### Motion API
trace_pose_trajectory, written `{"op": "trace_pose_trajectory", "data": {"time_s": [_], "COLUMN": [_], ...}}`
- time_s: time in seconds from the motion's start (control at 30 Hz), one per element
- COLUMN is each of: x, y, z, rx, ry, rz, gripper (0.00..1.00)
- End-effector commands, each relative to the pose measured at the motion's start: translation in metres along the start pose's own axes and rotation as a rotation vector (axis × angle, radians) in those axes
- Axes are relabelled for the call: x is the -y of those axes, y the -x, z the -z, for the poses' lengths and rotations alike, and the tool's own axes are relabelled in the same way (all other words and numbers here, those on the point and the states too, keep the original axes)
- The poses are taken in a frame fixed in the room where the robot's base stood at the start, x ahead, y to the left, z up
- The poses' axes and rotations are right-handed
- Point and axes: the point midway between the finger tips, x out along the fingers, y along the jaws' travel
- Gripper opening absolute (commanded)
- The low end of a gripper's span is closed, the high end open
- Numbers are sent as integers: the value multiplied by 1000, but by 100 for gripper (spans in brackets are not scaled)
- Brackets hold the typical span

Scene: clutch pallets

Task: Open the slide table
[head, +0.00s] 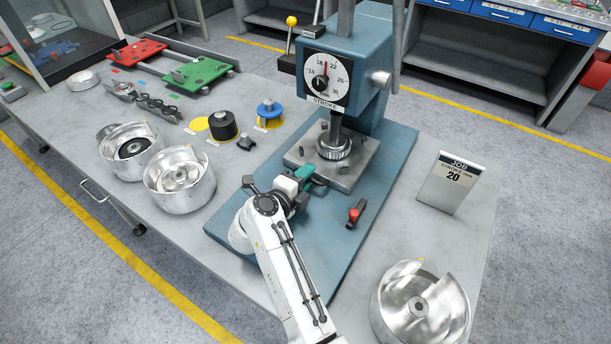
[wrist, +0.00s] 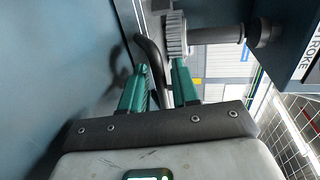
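The slide table looks to be the grey metal plate (head: 352,172) under the press ram, on the blue press base (head: 262,222). A round toothed metal part (head: 334,145) stands over the plate and also shows in the wrist view (wrist: 176,36). My gripper (head: 305,172) has teal fingers and is at the plate's front left edge. In the wrist view, the fingers (wrist: 160,75) stand apart, with a dark curved bar (wrist: 150,58), apparently a handle, between them. Contact on both sides of the bar is not clear. The bar's joint with the plate is hidden.
The press column (head: 365,60) with a stroke dial rises behind the plate. Metal housings (head: 180,182) stand left, another (head: 420,305) front right. A "20" job card (head: 452,182) stands right.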

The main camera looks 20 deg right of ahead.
Motion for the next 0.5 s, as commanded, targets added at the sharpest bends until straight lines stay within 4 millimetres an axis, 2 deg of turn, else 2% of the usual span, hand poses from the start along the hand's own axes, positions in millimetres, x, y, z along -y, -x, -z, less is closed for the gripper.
{"op": "trace_pose_trajectory", "data": {"time_s": [0.13,0.43,0.5], "x": [0,0,0], "y": [0,0,0], "z": [0,0,0], "rx": [0,0,0], "ry": [0,1,1], "rz": [0,0,0], "gripper": [30,1,0]}}
